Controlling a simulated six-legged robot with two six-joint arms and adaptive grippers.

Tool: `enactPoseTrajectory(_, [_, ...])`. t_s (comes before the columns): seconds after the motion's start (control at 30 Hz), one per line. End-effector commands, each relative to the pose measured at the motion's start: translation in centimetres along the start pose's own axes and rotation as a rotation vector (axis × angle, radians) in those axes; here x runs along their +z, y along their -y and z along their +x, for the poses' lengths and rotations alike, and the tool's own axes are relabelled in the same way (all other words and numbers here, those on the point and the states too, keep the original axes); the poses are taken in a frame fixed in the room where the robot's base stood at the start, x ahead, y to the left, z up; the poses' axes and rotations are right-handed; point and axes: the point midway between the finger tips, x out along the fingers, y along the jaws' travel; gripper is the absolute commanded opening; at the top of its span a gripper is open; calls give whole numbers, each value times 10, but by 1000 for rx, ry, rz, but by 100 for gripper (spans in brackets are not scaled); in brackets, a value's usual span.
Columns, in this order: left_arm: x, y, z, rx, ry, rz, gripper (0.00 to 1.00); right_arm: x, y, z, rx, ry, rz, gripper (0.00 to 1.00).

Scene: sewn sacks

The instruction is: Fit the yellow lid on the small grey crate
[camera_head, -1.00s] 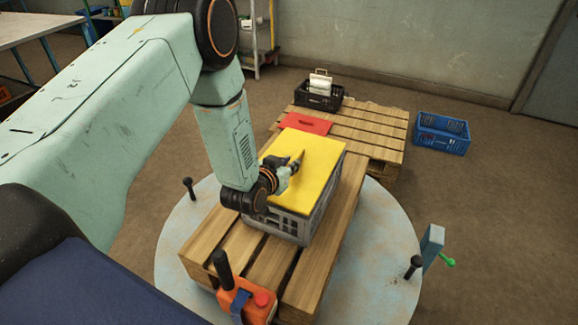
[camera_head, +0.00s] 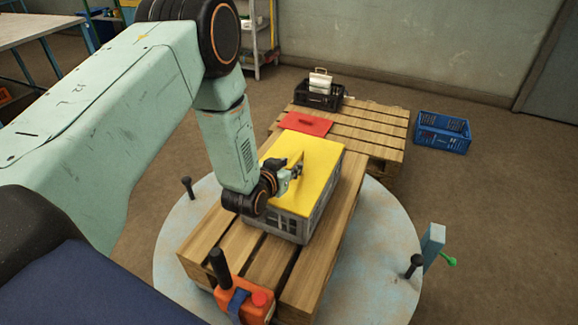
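The small grey crate (camera_head: 284,224) stands on a wooden pallet on a round pale turntable. The yellow lid (camera_head: 318,165) lies over the crate's top and looks about level with its rim; I cannot tell whether it is seated all round. My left gripper (camera_head: 297,168) is at the middle of the lid, at its upright yellow handle. Its fingers appear closed on that handle, though the wrist hides part of them. The near left corner of the crate is hidden behind my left wrist. My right gripper is out of view.
The pallet (camera_head: 323,262) lies on the turntable (camera_head: 385,270), with black posts near its edge. An orange control box (camera_head: 244,300) is at the front. Behind are a red lid (camera_head: 306,123), a black crate (camera_head: 318,98) on another pallet, and a blue crate (camera_head: 442,133) on the floor.

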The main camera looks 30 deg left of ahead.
Motion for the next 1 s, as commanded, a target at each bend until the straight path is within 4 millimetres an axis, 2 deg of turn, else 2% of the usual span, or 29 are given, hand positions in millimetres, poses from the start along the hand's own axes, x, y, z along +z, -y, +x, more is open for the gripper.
enactPoseTrajectory(0.33, [-1, 0, 0, 0, 0, 0, 39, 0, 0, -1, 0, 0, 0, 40])
enactPoseTrajectory(0.5, [-12, 0, -5, 0, 0, 0, 39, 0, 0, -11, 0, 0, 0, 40])
enactPoseTrajectory(1.0, [-10, 0, -94, 0, 3, -2, 39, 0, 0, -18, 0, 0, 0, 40])
